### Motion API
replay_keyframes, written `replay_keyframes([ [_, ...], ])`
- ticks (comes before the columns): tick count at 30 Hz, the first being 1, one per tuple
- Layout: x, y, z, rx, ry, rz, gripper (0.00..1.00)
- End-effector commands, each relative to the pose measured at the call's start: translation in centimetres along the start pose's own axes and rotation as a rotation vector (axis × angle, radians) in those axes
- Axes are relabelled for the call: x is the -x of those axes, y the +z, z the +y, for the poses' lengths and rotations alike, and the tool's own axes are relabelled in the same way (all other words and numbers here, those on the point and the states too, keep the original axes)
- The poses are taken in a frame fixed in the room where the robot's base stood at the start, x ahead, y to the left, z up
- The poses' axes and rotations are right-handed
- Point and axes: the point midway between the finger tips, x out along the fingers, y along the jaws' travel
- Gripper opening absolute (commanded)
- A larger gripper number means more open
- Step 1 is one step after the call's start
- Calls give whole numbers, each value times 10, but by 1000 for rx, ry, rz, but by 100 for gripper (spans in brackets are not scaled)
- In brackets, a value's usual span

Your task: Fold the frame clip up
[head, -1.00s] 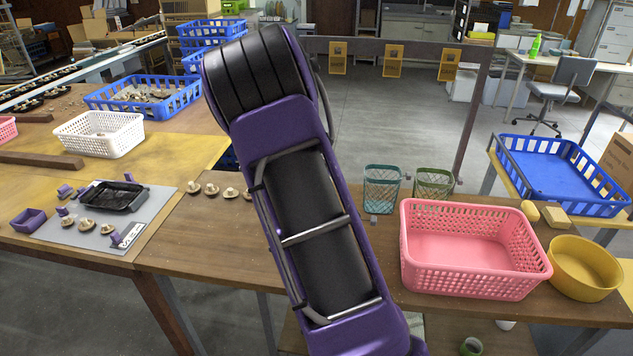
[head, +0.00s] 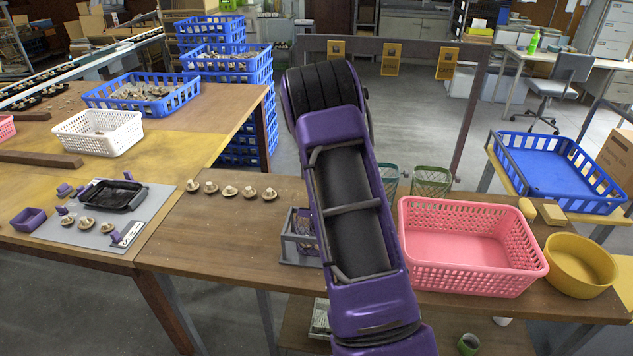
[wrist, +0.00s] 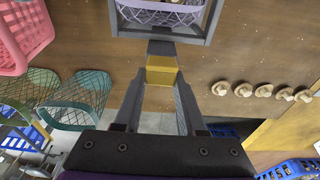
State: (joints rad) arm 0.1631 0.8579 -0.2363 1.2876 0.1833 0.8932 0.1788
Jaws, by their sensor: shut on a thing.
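In the wrist view my gripper (wrist: 161,78) is shut on the yellow frame clip (wrist: 161,68), which sits between the fingertips. The clip's grey end meets the near edge of a grey frame (wrist: 165,37). A purple mesh basket (wrist: 165,14) sits inside that frame. In the head view the grey frame (head: 287,250) stands on the wooden table, left of my purple arm and partly hidden by it. My gripper and the clip are hidden behind the arm there.
A pink basket (head: 473,284) stands to the right, with a green mesh basket (head: 432,182) behind it. A teal mesh basket (wrist: 77,102) also stands near. Several mushrooms (head: 230,191) lie in a row to the left. Table between mushrooms and frame is clear.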

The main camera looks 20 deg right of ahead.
Motion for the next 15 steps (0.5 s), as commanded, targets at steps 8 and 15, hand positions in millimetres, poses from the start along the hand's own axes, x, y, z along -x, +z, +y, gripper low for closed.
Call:
replay_keyframes([
  [8,-2,2,0,0,1,-16,0],
  [15,-2,2,0,-1,1,-16,49],
])
